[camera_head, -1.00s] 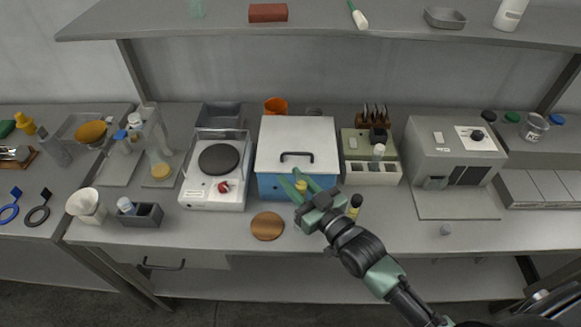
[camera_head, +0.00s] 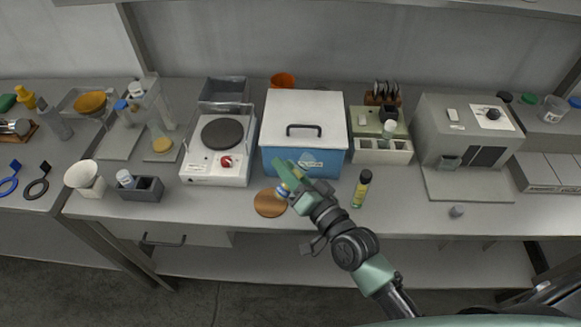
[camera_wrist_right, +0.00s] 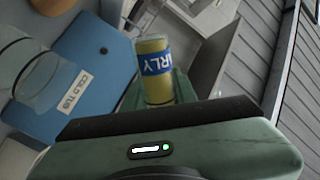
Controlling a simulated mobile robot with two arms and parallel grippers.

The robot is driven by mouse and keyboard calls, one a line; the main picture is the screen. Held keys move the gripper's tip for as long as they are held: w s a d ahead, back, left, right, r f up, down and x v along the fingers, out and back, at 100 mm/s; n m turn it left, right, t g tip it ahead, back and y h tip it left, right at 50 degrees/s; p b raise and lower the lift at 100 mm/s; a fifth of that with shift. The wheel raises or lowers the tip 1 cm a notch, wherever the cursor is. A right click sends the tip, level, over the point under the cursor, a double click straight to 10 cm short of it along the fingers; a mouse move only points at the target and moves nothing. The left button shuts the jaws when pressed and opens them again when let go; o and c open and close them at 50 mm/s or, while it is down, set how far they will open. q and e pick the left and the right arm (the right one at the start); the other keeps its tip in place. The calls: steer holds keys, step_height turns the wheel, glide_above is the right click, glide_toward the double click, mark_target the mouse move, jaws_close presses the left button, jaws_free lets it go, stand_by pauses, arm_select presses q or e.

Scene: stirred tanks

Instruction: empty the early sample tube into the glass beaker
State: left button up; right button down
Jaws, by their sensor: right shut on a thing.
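My right gripper (camera_head: 287,180) is shut on the early sample tube (camera_head: 282,191), in front of the blue tub and above the wooden disc's edge. In the head view I cannot make out the beaker surely. My left gripper is not in view.
A blue cold tub (camera_head: 290,161) with a white lid stands behind the gripper. A round wooden disc (camera_head: 268,205) lies before it. A dark-capped vial (camera_head: 361,188) stands to the right. A hotplate (camera_head: 215,165) is to the left. The bench front right of the vial is mostly clear.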

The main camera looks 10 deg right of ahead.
steer(key=shift+s+a+m+p, duration=0.1)
steer(key=shift+m+p, duration=0.35)
steer(key=shift+m, duration=2.6)
steer(key=shift+a+m+p, duration=0.1)
steer(key=shift+m+p, duration=0.3)
steer(key=shift+m, duration=2.65)
steer(key=shift+f, duration=0.1)
